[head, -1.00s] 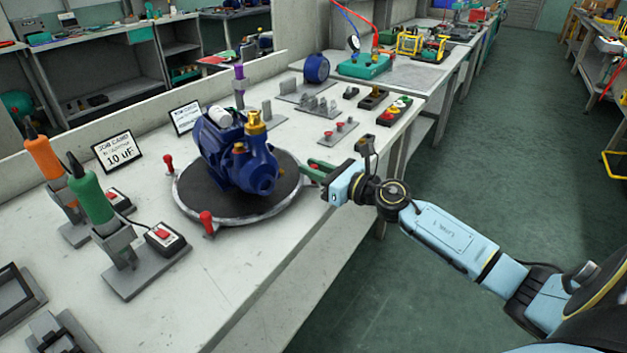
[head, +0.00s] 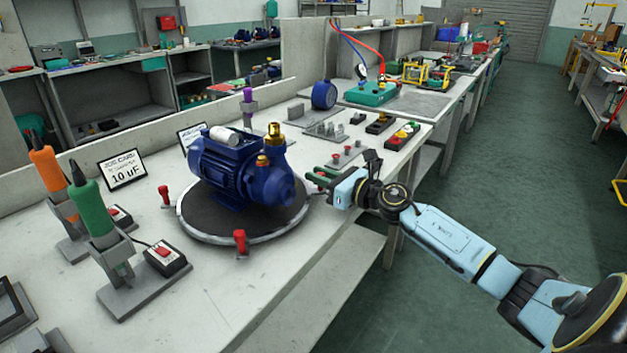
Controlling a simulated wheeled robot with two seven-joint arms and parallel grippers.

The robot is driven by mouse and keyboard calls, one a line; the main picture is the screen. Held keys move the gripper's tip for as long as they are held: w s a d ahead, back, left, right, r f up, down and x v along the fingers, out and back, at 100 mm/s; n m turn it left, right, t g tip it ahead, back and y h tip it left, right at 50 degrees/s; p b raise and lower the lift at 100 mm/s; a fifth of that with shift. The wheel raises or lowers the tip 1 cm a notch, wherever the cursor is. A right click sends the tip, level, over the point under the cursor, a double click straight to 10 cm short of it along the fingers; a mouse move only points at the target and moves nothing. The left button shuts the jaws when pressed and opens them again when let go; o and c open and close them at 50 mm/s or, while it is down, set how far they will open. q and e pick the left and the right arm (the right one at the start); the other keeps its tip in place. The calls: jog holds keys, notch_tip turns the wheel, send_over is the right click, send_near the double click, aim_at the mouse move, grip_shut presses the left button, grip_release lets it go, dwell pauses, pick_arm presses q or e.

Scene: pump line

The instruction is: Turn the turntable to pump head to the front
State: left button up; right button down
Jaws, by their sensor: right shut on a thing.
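The blue pump (head: 240,172) stands on the round dark turntable (head: 200,222) on the bench. Its pump head (head: 275,188), with brass fittings, points to the right and slightly toward the front; the finned motor is on the left. Red knobs stand at the turntable's rim, one at the left (head: 164,195) and one at the front (head: 240,241). My right gripper (head: 319,181), with green fingers, is at the right rim, shut on what looks like another red knob, mostly hidden by the fingers. My left gripper is not in view.
Orange (head: 46,172) and green (head: 92,207) drivers stand in holders at the left, beside switch boxes. A job card (head: 122,170) is behind them. Stands with small parts (head: 345,155) and a button box (head: 403,136) lie beyond my right gripper. The front bench strip is clear.

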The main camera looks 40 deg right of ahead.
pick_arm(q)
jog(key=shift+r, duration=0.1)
pick_arm(e)
jog(key=shift+f, duration=0.25)
jog(key=c, duration=1.4)
grip_release()
jog(key=shift+d, duration=0.1)
jog(key=shift+o, duration=0.2)
jog(key=shift+r, duration=0.1)
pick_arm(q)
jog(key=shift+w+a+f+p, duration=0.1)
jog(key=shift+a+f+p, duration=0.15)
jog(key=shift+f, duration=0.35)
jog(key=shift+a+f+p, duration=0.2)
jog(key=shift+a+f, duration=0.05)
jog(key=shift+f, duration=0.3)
pick_arm(e)
jog(key=v, duration=1.3)
jog(key=shift+s, duration=0.15)
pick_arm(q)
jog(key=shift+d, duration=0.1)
pick_arm(e)
jog(key=shift+r, duration=0.1)
